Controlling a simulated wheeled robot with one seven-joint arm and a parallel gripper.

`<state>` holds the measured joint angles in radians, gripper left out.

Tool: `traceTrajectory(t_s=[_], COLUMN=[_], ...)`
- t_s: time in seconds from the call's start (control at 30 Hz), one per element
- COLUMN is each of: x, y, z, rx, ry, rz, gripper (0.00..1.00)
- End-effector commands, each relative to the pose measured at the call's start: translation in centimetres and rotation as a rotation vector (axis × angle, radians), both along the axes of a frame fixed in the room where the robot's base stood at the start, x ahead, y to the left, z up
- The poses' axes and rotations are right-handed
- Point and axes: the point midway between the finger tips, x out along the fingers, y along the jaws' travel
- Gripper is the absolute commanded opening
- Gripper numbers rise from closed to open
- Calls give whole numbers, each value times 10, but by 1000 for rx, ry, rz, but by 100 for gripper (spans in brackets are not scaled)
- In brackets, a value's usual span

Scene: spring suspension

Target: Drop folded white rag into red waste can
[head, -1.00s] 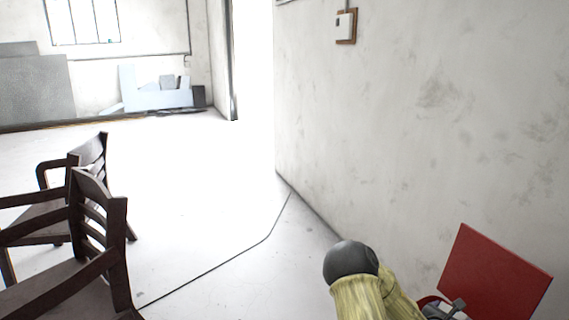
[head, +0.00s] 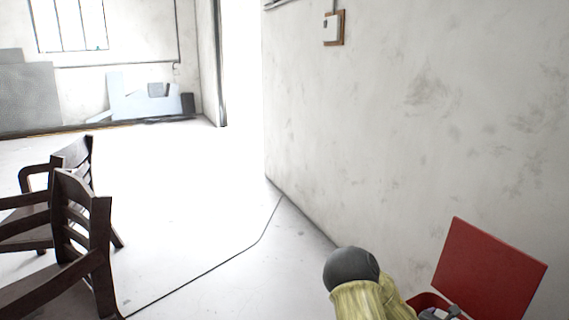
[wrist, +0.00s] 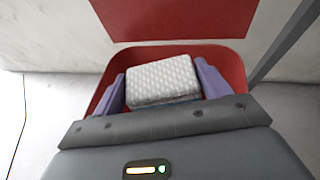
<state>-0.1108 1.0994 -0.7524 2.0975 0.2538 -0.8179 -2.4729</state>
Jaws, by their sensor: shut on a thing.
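The folded white rag (wrist: 163,80), with a quilted texture, is between the purple fingers of my gripper (wrist: 160,88) in the wrist view. My gripper is shut on it. I cannot tell how high the rag is above the rim.
Dark wooden chairs (head: 75,215) stand at the left. Boards (head: 140,98) lean against the far wall. The floor between the chairs and the right wall is clear.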

Motion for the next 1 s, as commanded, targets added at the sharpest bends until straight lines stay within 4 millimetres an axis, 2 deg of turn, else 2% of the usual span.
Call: traceTrajectory(t_s=[0.03,0.13,0.5,0.53,0.63,1.0], x=[0,0,0,0,0,-4], y=[0,0,0,0,0,6], z=[-9,-15,-16,-16,-16,-13], rx=[0,-1,0,0,0,-1], ry=[-2,-2,-1,-1,-1,1], rz=[-1,0,0,0,0,0], gripper=[50,50,50,82,100,100])
